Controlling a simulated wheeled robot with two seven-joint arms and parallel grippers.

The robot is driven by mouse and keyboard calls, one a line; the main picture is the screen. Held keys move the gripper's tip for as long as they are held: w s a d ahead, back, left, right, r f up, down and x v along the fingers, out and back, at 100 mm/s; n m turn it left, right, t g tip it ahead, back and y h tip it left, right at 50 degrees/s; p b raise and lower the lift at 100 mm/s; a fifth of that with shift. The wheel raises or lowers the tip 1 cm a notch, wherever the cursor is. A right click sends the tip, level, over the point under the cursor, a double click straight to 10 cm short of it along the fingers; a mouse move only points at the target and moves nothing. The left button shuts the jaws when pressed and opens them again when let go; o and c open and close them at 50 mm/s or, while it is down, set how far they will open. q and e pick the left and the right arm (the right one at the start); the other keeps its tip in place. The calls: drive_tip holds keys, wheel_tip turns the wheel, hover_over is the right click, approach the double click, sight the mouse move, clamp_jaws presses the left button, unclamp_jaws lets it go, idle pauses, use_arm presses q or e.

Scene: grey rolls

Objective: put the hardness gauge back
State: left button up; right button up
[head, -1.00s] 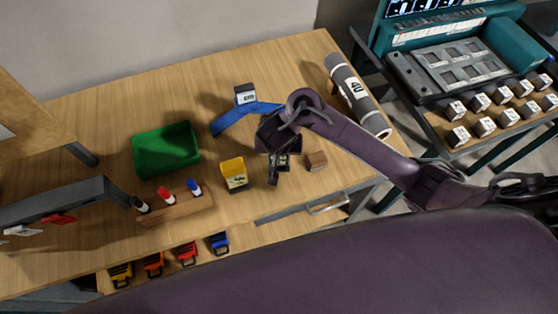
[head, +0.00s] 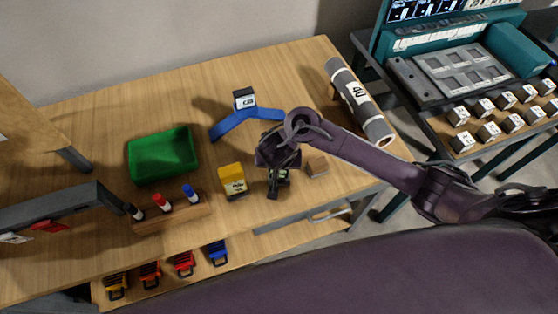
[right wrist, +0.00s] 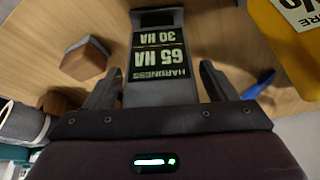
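The fingers are apart, with a gap visible at the right finger; whether the left one touches is unclear. In the head view my right gripper (head: 275,184) is low over the front of the table, and part of the gauge (head: 283,175) shows beside its dark finger. The gauge's lower part is hidden. My left gripper is not in view.
A yellow box (head: 232,179) stands left of the gripper and a small wooden block (head: 316,166) right. Behind are a blue angled stand (head: 231,123) with a labelled cube (head: 244,98) and a grey roll (head: 358,100). A green bin (head: 162,157) and marker holder (head: 172,216) are left.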

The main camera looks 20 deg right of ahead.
drive_tip(key=shift+r, duration=0.1)
drive_tip(key=shift+r, duration=0.3)
drive_tip(key=p+v, duration=0.8)
drive_tip(key=v, duration=0.3)
drive_tip(key=shift+s+r+p, duration=0.2)
drive_tip(key=shift+r+p, duration=0.05)
drive_tip(key=shift+p, duration=0.15)
